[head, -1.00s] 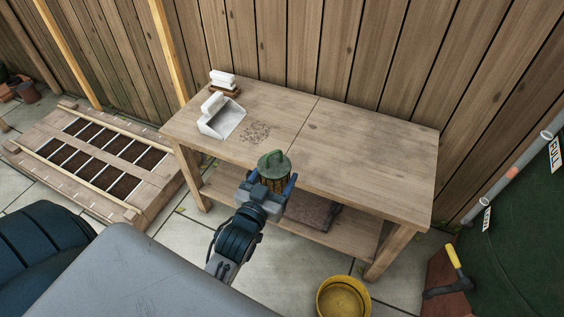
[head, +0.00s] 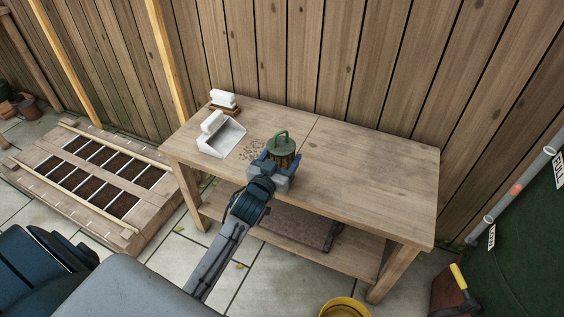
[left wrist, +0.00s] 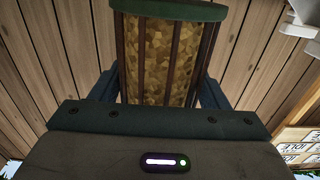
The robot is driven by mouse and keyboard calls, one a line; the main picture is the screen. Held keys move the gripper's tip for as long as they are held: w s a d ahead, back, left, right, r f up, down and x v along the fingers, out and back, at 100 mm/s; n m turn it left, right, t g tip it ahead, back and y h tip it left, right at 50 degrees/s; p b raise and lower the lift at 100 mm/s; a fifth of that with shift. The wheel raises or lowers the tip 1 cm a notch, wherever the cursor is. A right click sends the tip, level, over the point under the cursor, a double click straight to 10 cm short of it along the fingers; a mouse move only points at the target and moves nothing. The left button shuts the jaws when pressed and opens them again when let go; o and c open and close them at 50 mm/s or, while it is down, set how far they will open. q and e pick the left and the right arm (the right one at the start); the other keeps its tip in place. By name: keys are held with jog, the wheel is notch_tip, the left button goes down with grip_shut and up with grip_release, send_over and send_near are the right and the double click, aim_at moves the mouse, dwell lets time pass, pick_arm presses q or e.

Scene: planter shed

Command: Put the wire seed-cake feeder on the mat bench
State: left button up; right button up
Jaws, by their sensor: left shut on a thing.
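The wire seed-cake feeder (head: 284,143) has a green top with a loop handle. My left gripper (head: 280,163) is shut around its body and holds it upright. In the left wrist view, the feeder (left wrist: 168,60) shows dark bars over a golden, crumbly cake between the fingers. In the head view, the feeder appears over the middle front of the wooden bench (head: 365,180). I cannot tell whether its base touches the top, as the gripper hides it. A brown mat (head: 303,226) lies on the bench's lower shelf. My right gripper is not in view.
A white scoop (head: 222,138), scattered seed (head: 254,150) and a brush with a white block (head: 224,101) occupy the bench's left end. The right half of the top is clear. A yellow bucket (head: 344,308) stands on the floor in front. A wooden fence closes the back.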

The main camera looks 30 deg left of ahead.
pick_arm(q)
jog(key=shift+w+a, duration=0.15)
jog(key=shift+w, duration=0.3)
jog(key=f, duration=0.1)
jog(key=f+b, duration=0.1)
jog(key=shift+w+a+f, duration=0.1)
jog(key=shift+w+f, duration=0.25)
jog(key=shift+f, duration=0.3)
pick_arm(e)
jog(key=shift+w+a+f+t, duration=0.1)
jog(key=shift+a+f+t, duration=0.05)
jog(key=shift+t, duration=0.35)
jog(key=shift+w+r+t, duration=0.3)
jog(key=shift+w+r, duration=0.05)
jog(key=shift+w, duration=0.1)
pick_arm(q)
jog(key=shift+f, duration=0.1)
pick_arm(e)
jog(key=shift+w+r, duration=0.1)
